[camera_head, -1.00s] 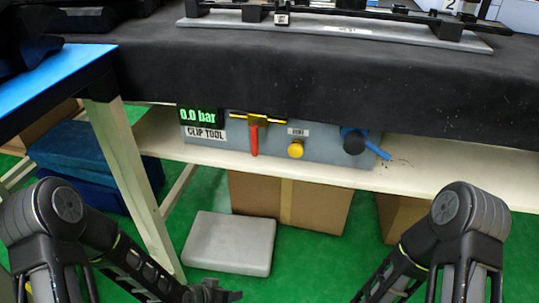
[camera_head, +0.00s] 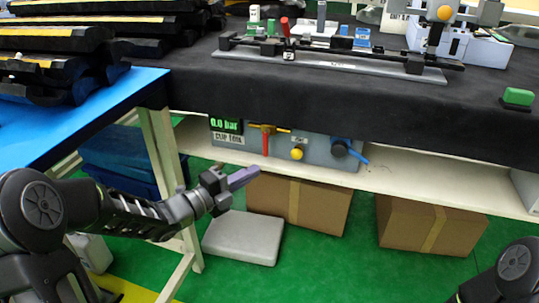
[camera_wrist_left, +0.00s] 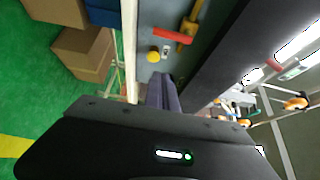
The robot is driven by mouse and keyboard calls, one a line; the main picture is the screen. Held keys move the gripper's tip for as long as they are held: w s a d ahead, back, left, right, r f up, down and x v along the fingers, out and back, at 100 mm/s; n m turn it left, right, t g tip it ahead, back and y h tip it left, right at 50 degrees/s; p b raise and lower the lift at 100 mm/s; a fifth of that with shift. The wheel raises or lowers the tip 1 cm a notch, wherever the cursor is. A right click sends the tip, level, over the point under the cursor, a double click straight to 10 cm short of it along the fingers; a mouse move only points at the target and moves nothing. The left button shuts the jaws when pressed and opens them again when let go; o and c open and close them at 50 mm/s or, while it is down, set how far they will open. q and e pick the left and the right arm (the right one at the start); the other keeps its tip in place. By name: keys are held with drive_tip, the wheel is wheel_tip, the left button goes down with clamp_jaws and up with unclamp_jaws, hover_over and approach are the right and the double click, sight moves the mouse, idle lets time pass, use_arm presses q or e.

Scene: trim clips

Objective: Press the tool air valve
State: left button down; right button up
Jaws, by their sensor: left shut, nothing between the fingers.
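The grey air panel (camera_head: 318,152) hangs under the black bench, with a display (camera_head: 226,125) reading 0.0 bar above a "CLIP TOOL" label. It bears a brass valve (camera_head: 268,128) with a red lever (camera_head: 265,145) pointing down, a yellow button (camera_head: 297,153) and a black knob with a blue handle (camera_head: 356,153). The red lever (camera_wrist_left: 172,35) and yellow button (camera_wrist_left: 153,57) also show in the left wrist view. My left gripper (camera_head: 246,176) is shut and empty, below and left of the red lever, apparently apart from the panel. My right gripper is out of view.
A white shelf (camera_head: 400,185) runs under the panel. Cardboard boxes (camera_head: 325,208) and a grey case (camera_head: 243,237) are on the green floor. A blue-topped table (camera_head: 80,120) stands at left, its leg behind my left arm. The bench edge overhangs the panel.

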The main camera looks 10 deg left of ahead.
sight(266, 154)
use_arm(q)
drive_tip(key=shift+d, duration=0.1)
drive_tip(key=b+x, duration=0.2)
drive_tip(key=x, duration=0.8)
drive_tip(key=shift+w+f, duration=0.15)
drive_tip(key=a, duration=0.4)
drive_tip(key=shift+w+b, duration=0.35)
